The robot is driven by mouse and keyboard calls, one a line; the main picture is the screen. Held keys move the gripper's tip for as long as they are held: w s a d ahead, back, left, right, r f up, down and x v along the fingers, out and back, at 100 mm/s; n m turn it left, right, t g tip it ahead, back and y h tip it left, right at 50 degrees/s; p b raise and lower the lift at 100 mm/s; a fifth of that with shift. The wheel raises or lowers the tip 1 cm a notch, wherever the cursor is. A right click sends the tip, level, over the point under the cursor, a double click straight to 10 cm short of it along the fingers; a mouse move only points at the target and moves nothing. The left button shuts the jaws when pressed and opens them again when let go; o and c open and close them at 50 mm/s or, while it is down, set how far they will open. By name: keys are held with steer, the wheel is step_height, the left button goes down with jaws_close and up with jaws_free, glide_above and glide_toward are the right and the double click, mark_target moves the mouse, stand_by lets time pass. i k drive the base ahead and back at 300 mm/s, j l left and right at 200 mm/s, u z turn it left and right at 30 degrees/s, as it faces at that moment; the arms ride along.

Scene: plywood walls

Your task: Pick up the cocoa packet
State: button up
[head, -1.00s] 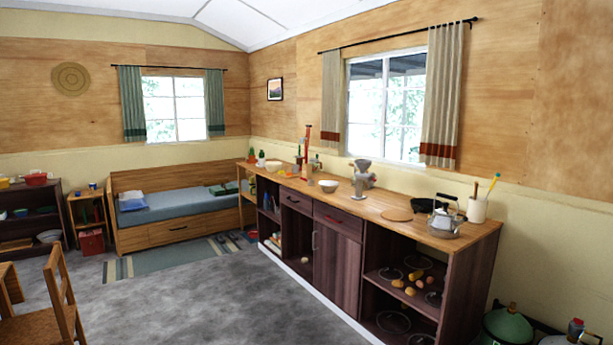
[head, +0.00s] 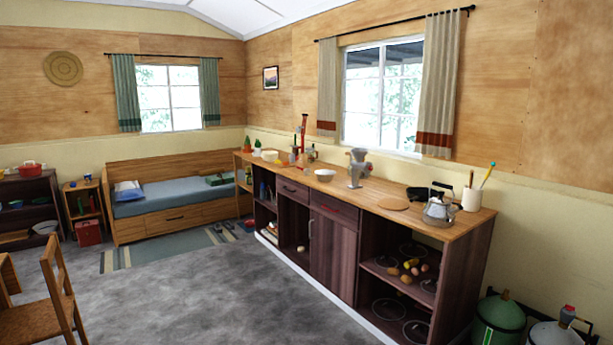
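I cannot make out a cocoa packet in the head view; the items on the counter and shelves are too small to tell. The long wooden counter (head: 400,219) runs along the right wall and carries several items. My gripper is not in view.
A kettle (head: 440,211), a white bowl (head: 325,175) and a grey grinder-like object (head: 357,168) stand on the counter. A wooden chair (head: 50,300) is at the lower left, a bed (head: 170,205) at the back. Green canister (head: 497,320) stands right. Grey floor (head: 210,290) is clear.

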mark_target(303, 157)
steer(key=i+u, duration=0.25)
steer(key=u, duration=0.2)
steer(key=i+l, duration=0.1)
steer(key=i, duration=1.9)
steer(key=i+j+u, duration=0.1)
steer(key=i+u, duration=0.3)
steer(key=i, duration=1.6)
steer(key=i+l+z, duration=0.25)
steer(key=i+z, duration=0.2)
steer(key=i, duration=0.3)
steer(key=i+z, duration=0.5)
steer(key=i, duration=0.2)
steer(key=i+j+z, duration=0.3)
steer(key=i+z, duration=0.15)
steer(key=i, duration=0.3)
steer(key=i+l+z, duration=0.15)
steer(key=i, duration=0.5)
steer(key=i+l+z, duration=0.1)
steer(key=i, duration=0.6)
steer(key=l, duration=0.1)
